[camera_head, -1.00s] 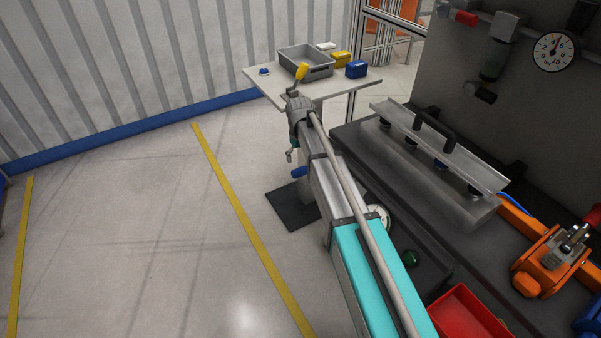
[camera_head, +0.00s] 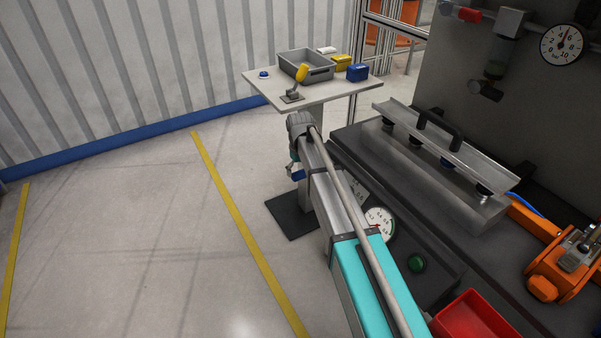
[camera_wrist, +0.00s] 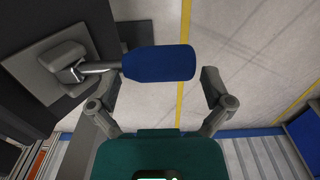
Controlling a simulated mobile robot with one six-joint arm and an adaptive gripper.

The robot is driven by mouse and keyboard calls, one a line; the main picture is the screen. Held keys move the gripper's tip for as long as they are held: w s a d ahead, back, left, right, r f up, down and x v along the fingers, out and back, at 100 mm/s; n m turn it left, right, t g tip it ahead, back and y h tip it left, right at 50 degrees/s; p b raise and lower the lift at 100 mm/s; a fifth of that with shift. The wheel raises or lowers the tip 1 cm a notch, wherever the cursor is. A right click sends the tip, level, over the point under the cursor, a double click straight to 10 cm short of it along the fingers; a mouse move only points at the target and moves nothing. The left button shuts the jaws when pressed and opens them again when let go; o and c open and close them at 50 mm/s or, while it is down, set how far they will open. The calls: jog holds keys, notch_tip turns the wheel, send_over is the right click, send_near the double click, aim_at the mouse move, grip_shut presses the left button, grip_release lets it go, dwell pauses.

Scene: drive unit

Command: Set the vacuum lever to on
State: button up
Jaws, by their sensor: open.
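The lever with a blue handle (camera_wrist: 160,64) juts out on a metal rod from a grey bracket (camera_wrist: 65,68) in the wrist view. Its handle lies sideways across the space between the two fingers of my gripper (camera_wrist: 160,82). The fingers are spread apart, one to each side of the handle, and do not appear to touch it. How deep the handle sits between them I cannot tell. In the head view a small blue part of the handle (camera_head: 298,175) shows beside my arm; my arm hides most of the gripper there.
A small table (camera_head: 260,83) behind carries a grey bin (camera_head: 310,74), a yellow-handled lever (camera_head: 299,76) and small boxes. The floor left is clear.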

jog(key=c, duration=1)
jog(key=shift+a+r, duration=0.1)
jog(key=shift+a, duration=0.05)
